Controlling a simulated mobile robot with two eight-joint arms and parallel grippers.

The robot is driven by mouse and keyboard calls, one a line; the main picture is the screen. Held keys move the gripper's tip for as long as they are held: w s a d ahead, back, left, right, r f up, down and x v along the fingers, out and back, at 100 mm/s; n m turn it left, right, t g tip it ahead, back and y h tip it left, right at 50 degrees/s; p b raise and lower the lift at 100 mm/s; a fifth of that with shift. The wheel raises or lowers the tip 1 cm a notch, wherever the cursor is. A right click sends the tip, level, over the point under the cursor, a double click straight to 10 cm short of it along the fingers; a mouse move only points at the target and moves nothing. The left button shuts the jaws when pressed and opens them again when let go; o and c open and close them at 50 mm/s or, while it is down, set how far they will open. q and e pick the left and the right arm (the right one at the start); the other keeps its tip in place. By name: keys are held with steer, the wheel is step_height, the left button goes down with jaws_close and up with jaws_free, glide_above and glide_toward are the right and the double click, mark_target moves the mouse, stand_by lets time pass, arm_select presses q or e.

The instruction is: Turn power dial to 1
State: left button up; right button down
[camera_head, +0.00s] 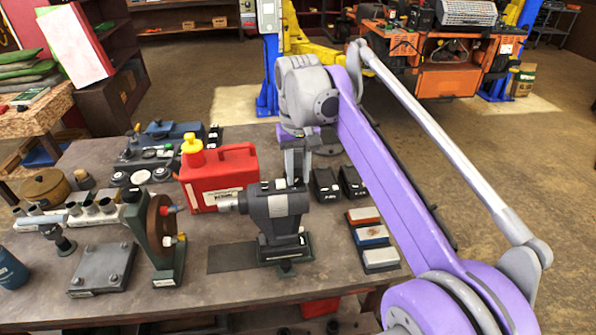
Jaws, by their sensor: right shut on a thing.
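A grey bench machine (275,212) with a pale spindle pointing left stands on the workbench, right of the middle. I cannot make out a power dial or its marks; any dial at the gripper is hidden or too small to tell. My right gripper (297,178) comes down from above at the machine's upper right side. Its fingers look close together and shut on a small part there, which they mostly hide. My left gripper is not in view.
The workbench (215,295) also holds a red jug (222,175) behind the machine, a green stand with a brown wheel (162,235) to its left, and colored blocks (372,236) and black boxes to its right. The bench's front strip is clear.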

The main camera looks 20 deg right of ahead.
stand_by(0.5)
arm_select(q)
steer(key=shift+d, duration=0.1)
arm_select(e)
steer(key=c, duration=0.7)
jaws_free()
steer(key=shift+d, duration=0.1)
steer(key=shift+o, duration=0.2)
steer(key=shift+r, duration=0.1)
